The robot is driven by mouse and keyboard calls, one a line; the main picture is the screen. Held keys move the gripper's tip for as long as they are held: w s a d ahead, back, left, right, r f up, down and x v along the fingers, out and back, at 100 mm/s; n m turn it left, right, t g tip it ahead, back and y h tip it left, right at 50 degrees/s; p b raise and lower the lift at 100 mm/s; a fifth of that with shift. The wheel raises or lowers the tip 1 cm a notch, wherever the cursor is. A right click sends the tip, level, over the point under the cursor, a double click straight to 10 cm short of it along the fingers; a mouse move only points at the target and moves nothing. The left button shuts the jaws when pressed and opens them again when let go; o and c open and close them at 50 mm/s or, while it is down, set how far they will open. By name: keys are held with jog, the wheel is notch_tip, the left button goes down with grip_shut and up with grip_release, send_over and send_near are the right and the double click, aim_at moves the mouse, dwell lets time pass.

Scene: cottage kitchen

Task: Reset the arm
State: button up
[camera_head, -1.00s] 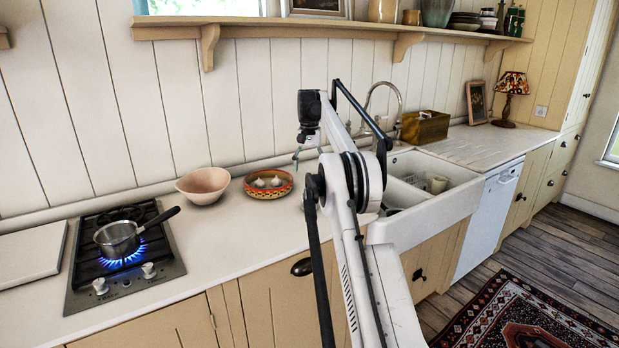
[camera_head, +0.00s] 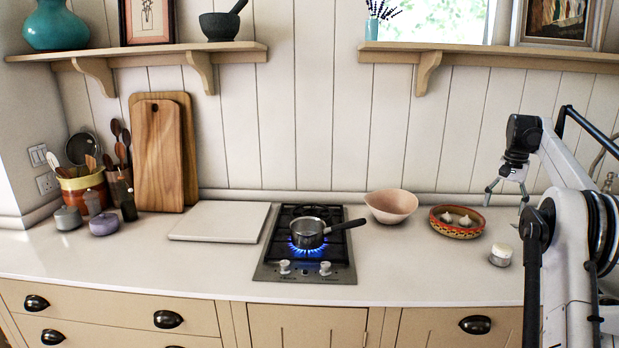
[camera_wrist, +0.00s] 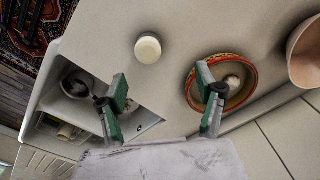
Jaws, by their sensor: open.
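My gripper (camera_head: 505,194) hangs open and empty above the counter at the right of the head view, beyond the patterned bowl. The wrist view shows its two green-padded fingers (camera_wrist: 161,107) spread apart with nothing between them. Below the fingers are the counter (camera_wrist: 165,85) and the sink's edge. The patterned bowl (camera_head: 437,226) holds white garlic bulbs; it also shows in the wrist view (camera_wrist: 250,100), partly behind one finger. A small white-lidded jar (camera_head: 501,254) stands on the counter near my arm, apart from the gripper; it also shows in the wrist view (camera_wrist: 148,48).
A saucepan (camera_head: 308,233) sits on the gas hob (camera_head: 335,272) over a lit blue flame, its handle pointing right. A pink bowl (camera_head: 391,206) stands between hob and patterned bowl. A wall shelf (camera_head: 480,54) runs above. The front counter left of the hob is clear.

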jog(key=s+a+r+n+t, duration=0.1)
jog(key=s+a+r, duration=0.1)
jog(key=a+r, duration=0.4)
jog(key=s+a+r+n, duration=0.1)
jog(key=s+a+r, duration=0.15)
jog(key=a, duration=0.55)
jog(key=s+a+r+n+t, duration=0.2)
jog(key=s+a+r+n, duration=0.15)
jog(key=s+a, duration=0.95)
jog(key=s+a+f+n+t, duration=0.1)
jog(key=s+a+f, duration=0.4)
jog(key=s, duration=0.3)
jog(key=s+a+f+n+t, duration=0.1)
jog(key=s+a+f, duration=0.4)
jog(key=s+a, duration=0.2)
jog(key=s+a+f+n+t, duration=0.1)
jog(key=s+a+f, duration=0.4)
jog(key=s, duration=0.5)
jog(key=shift+s+a+t, duration=0.25)
jog(key=shift+a+t, duration=0.05)
jog(key=shift+a, duration=0.3)
